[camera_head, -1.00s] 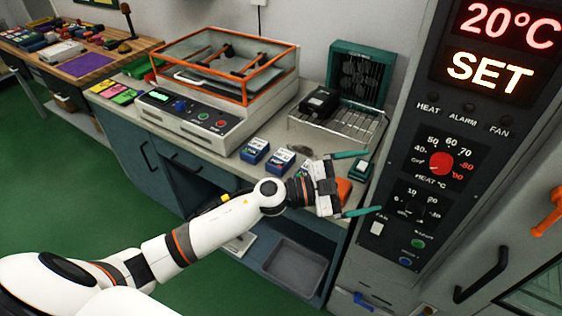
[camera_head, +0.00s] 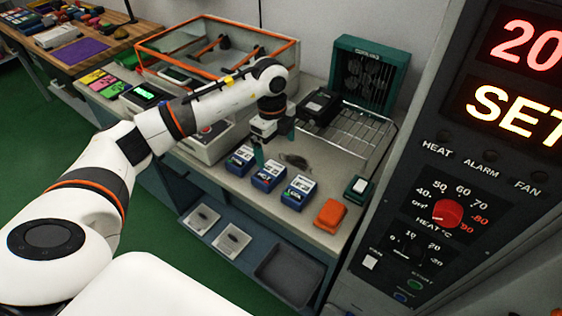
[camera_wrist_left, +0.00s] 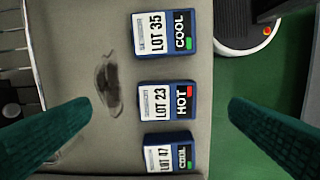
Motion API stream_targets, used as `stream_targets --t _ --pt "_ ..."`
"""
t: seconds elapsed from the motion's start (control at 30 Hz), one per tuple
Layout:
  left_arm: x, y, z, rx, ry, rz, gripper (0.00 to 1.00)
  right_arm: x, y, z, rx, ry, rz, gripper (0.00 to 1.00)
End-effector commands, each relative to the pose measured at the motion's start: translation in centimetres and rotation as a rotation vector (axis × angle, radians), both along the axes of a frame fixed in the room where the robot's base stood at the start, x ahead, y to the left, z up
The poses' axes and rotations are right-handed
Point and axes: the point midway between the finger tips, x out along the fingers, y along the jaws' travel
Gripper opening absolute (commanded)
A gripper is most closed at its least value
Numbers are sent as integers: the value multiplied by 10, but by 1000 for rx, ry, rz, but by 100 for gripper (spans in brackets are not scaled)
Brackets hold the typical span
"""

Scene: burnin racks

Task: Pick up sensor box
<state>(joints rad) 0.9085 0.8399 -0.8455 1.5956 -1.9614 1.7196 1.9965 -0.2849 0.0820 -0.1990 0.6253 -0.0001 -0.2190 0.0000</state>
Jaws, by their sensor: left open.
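Three blue sensor boxes with white labels stand in a row on the bench. In the wrist view they read LOT 35 COOL (camera_wrist_left: 165,33), LOT 23 HOT (camera_wrist_left: 167,101) and LOT 47 (camera_wrist_left: 170,153), whose dark tag is partly cut. In the head view they are the left box (camera_head: 240,159), the middle box (camera_head: 268,176) and the right box (camera_head: 298,193). My left gripper (camera_head: 274,146) is open and empty, pointing down above and behind the row. In the wrist view its green fingers (camera_wrist_left: 160,110) lie either side of the LOT 23 box, apart from it. My right gripper is not in view.
A dark stain (camera_head: 296,160) marks the bench behind the boxes. An orange object (camera_head: 330,215) and a small green-and-white box (camera_head: 357,188) are to the right. A wire rack (camera_head: 350,137) and the orange-framed machine (camera_head: 215,60) stand behind. The oven panel (camera_head: 450,200) bounds the right.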

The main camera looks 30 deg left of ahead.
Motion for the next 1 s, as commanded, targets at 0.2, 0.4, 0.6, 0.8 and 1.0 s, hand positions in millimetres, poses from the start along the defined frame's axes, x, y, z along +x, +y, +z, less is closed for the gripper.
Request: stream_targets --t 0.2,0.4,0.6,0.8,1.0 --pt "-3 16 -19 59 26 44 100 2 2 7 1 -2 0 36" --pt "-3 16 -52 55 23 43 100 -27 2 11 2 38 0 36" --pt "-3 15 -67 55 22 40 100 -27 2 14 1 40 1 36" --pt "-7 17 -94 54 23 41 100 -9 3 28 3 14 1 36" --pt "-6 16 -115 53 20 40 100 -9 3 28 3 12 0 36"
